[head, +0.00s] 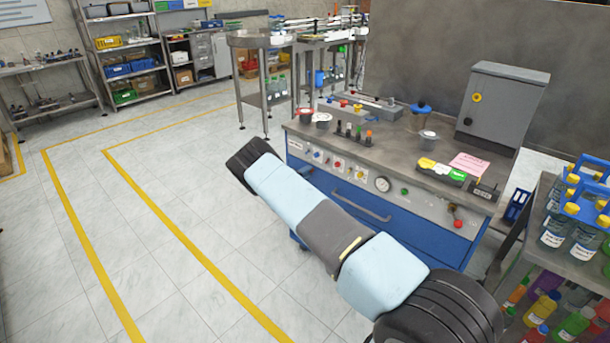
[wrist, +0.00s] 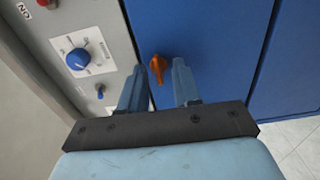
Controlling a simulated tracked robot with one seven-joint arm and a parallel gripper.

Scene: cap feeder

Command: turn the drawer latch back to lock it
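The orange drawer latch (wrist: 157,66) sits on the blue drawer front (wrist: 205,30) in the wrist view, close to the grey panel's edge. Its long side runs roughly up and down the picture, about in line with that edge. My gripper (wrist: 159,80) is open, with one finger on each side of the latch near its tips. I see a gap on both sides, and cannot tell how deep the fingers reach. In the head view the blue front with its handle (head: 361,206) shows behind my arm; the latch and my gripper are hidden there.
A grey control panel (wrist: 108,48) with a blue knob (wrist: 78,60) and a small blue switch (wrist: 100,91) lies left of my fingers. The bench top (head: 385,150) carries caps, small parts and a grey box (head: 500,105). A bottle rack (head: 570,260) stands at the right; floor at left is clear.

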